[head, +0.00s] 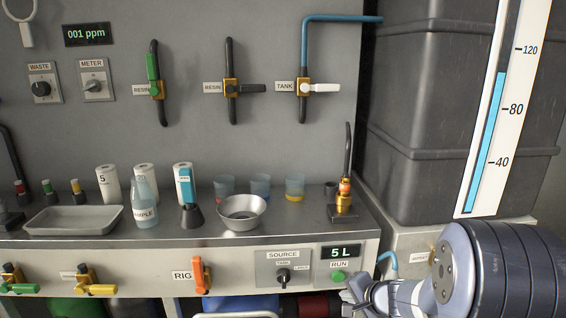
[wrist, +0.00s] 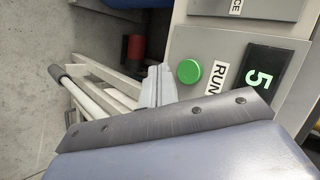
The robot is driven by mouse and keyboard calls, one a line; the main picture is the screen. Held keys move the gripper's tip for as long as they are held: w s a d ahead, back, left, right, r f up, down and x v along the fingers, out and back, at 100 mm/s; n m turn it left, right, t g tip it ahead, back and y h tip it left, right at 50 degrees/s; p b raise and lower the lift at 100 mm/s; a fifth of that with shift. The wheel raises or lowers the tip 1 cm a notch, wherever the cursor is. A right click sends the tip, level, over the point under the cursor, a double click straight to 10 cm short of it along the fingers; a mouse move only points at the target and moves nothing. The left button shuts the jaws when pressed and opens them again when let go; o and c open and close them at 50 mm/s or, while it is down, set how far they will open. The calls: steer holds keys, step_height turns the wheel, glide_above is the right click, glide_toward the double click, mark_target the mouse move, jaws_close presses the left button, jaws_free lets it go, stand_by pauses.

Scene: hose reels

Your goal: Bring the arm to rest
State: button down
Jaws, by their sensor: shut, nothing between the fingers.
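My gripper (head: 362,291) is low at the right in the head view, just in front of the bench's front panel and below the green RUN button (head: 338,277). It is shut and empty. In the wrist view its fingers (wrist: 152,88) point toward the panel, with the RUN button (wrist: 189,71) to their right and apart from them in the picture. The display beside the button reads 5 L (head: 340,252); part of it shows in the wrist view (wrist: 262,76).
A steel bowl (head: 242,210), a tray (head: 73,220), a sample bottle (head: 145,203) and several cups stand on the bench. Valve handles, such as the orange RIG one (head: 201,275), stick out from the front panel. A large dark tank (head: 430,110) stands at the right.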

steer(key=p, duration=0.2)
steer(key=shift+s+r+p, duration=0.3)
steer(key=shift+s, duration=0.05)
steer(key=s+b, duration=0.3)
steer(key=s, duration=0.3)
steer(key=s+a+r+n+g+p, duration=0.1)
steer(key=s+a+r+n+p, duration=0.1)
steer(key=s+r+p, duration=0.5)
steer(key=s+a+r+n+g+h+p, duration=0.1)
steer(key=s+r+p, duration=0.5)
steer(key=r+p, duration=1.1)
steer(key=s+a+r+n+g+h+p, duration=0.1)
steer(key=s+a+r+n+g+p, duration=0.2)
steer(key=s+r+p, duration=0.4)
step_height(320, 180, up, 8)
steer(key=n+p, duration=0.1)
steer(key=p, duration=0.5)
steer(key=shift+s+f+n, duration=0.15)
steer(key=shift+s+n, duration=0.15)
steer(key=shift+n, duration=0.1)
steer(key=shift+d, duration=0.1)
